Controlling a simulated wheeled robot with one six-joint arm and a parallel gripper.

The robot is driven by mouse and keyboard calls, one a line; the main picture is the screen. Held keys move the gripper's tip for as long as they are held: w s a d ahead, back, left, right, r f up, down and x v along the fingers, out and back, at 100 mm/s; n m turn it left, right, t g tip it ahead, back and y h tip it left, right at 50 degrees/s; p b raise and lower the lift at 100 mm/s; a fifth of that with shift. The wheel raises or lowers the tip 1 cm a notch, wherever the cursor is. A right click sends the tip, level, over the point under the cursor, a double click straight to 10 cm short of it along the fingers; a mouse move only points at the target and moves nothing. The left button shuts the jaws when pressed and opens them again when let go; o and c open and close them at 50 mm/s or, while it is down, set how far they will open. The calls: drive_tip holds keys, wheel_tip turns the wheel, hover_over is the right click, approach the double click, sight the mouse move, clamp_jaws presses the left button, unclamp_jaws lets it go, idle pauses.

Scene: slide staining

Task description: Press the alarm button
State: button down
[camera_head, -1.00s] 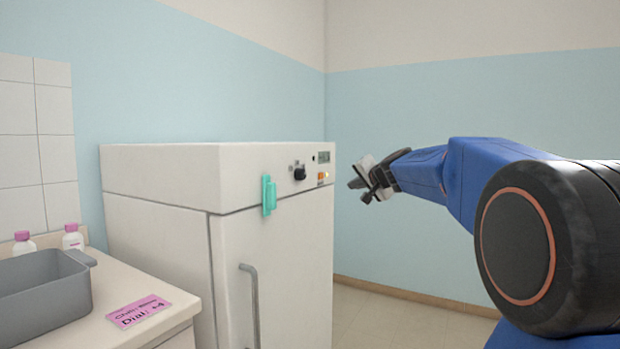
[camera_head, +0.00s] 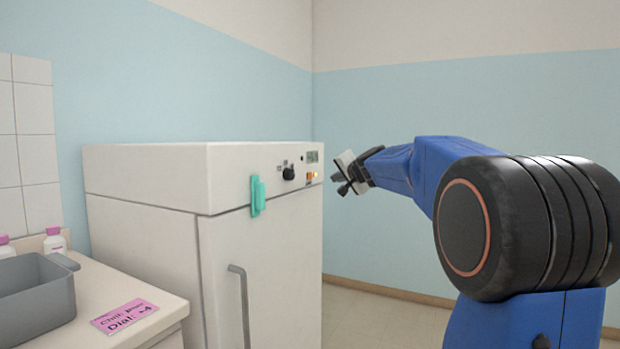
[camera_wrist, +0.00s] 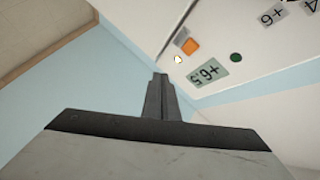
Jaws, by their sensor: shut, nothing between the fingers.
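The white cabinet's control panel (camera_head: 270,185) faces my gripper. A display (camera_wrist: 208,73) reads +6.5. My gripper (camera_head: 341,187) is shut and empty, just right of the panel's edge in the head view. In the wrist view its closed fingertips (camera_wrist: 160,78) appear just below the lamp and button, apparently without touching the panel.
A black dial (camera_head: 289,173) and a teal latch (camera_head: 257,195) are on the cabinet front, above a grey door handle (camera_head: 240,295). A counter at left holds a grey basin (camera_head: 35,290), bottles and a pink note (camera_head: 124,315).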

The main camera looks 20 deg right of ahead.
sight(312, 177)
drive_tip(key=w+a, duration=0.3)
drive_tip(key=w, duration=0.1)
drive_tip(key=shift+w+a, duration=0.4)
drive_tip(key=shift+w+a, duration=0.1)
drive_tip(key=shift+w, duration=0.05)
idle(1.9)
drive_tip(key=shift+w+a, duration=0.15)
drive_tip(key=shift+w, duration=0.05)
drive_tip(key=shift+w+a, duration=0.2)
drive_tip(key=shift+w, duration=0.05)
idle(0.8)
drive_tip(key=shift+s+d, duration=0.1)
idle(0.3)
drive_tip(key=shift+s+d, duration=0.35)
drive_tip(key=shift+s, duration=0.15)
drive_tip(key=shift+s+d, duration=0.8)
drive_tip(key=shift+s, duration=0.2)
drive_tip(key=shift+s+d, duration=0.75)
drive_tip(key=shift+s, duration=0.25)
